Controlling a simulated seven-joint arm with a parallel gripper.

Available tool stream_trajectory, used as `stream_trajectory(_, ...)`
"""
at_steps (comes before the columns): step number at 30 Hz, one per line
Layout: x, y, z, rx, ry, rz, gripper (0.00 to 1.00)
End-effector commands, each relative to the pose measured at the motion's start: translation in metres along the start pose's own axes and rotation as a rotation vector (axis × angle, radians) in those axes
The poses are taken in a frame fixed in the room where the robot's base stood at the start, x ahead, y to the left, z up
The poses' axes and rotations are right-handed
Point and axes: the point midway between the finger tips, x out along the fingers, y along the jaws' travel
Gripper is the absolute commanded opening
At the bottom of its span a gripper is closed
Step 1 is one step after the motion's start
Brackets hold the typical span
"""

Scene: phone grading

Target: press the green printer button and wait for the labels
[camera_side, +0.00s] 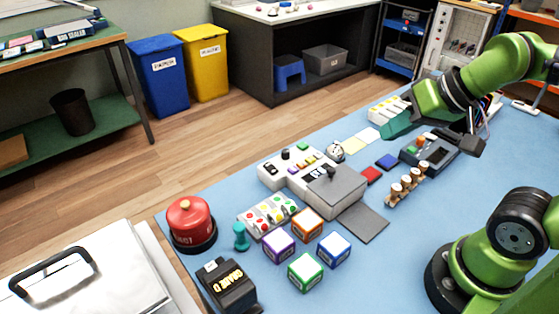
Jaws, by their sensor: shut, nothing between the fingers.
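My gripper (424,131) is at the back right of the blue table, over or just behind a dark grey boxy device (436,153) with small coloured parts on top. The fingers are shut with nothing between them, and they are small and partly hidden. I cannot tell whether they touch the device. A pale grey console (268,176) stands mid-table, left of my gripper. It has a small green button (302,146), a black knob and several coloured keys on top. I cannot tell for sure which of the two is the printer. No printed labels can be made out.
A red dome button (190,221) stands at the left table end, near a black box (230,285). Several coloured cubes (305,271) and a tray of coloured dots (267,215) sit in front of the console.

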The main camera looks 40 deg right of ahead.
Motion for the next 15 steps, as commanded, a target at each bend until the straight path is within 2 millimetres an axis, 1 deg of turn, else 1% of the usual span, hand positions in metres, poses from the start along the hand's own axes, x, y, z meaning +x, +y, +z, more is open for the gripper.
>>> stream_trajectory(4, 0.016, 0.012, -0.002, 0.037, -0.050, 0.061, 0.00)
stream_trajectory(7, 0.034, 0.019, -0.010, 0.056, -0.086, 0.113, 0.00)
stream_trajectory(11, 0.064, 0.028, -0.031, 0.079, -0.104, 0.167, 0.00)
stream_trajectory(15, 0.101, 0.034, -0.057, 0.107, -0.101, 0.189, 0.00)
